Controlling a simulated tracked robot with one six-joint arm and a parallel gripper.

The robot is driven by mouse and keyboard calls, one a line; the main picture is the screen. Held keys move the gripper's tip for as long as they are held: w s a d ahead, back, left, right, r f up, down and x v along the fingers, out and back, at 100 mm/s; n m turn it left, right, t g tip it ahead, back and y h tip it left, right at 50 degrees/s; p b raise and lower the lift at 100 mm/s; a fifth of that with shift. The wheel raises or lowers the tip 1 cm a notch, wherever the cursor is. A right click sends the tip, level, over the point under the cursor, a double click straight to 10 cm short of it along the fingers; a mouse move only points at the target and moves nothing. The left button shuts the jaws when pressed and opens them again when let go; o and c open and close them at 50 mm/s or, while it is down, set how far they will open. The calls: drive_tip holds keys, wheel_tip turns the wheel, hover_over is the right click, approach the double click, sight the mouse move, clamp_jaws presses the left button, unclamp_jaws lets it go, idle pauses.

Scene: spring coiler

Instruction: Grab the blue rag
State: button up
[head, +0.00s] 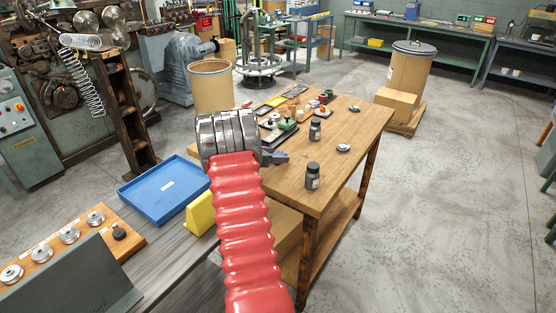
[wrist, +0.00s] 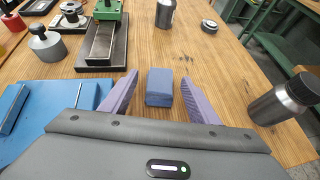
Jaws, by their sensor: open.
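A small folded blue rag (wrist: 159,87), block-shaped, lies on the wooden table (wrist: 222,75) in the wrist view. It sits between the two purple fingers of my gripper (wrist: 167,80), which are spread open with a gap on each side of it. The rag's near end is close to the dark edge of my gripper's body. In the head view my gripper (head: 277,157) is low over the wooden table (head: 345,122), its fingers partly hidden by my arm. I cannot make out the rag there.
A dark bottle (wrist: 285,97) stands right of my gripper, another (wrist: 166,12) beyond the rag, near a small round metal part (wrist: 209,26). A green-topped device (wrist: 105,35), a grey weight (wrist: 46,45) and a flat blue item (wrist: 40,108) lie left. Bare wood surrounds the rag's far side.

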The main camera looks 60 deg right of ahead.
sight(279, 154)
drive_tip(key=shift+x, duration=1.05)
drive_tip(key=c, duration=1.1)
drive_tip(key=shift+r, duration=0.15)
wheel_tip(279, 154, up, 10)
drive_tip(key=shift+f, duration=0.1)
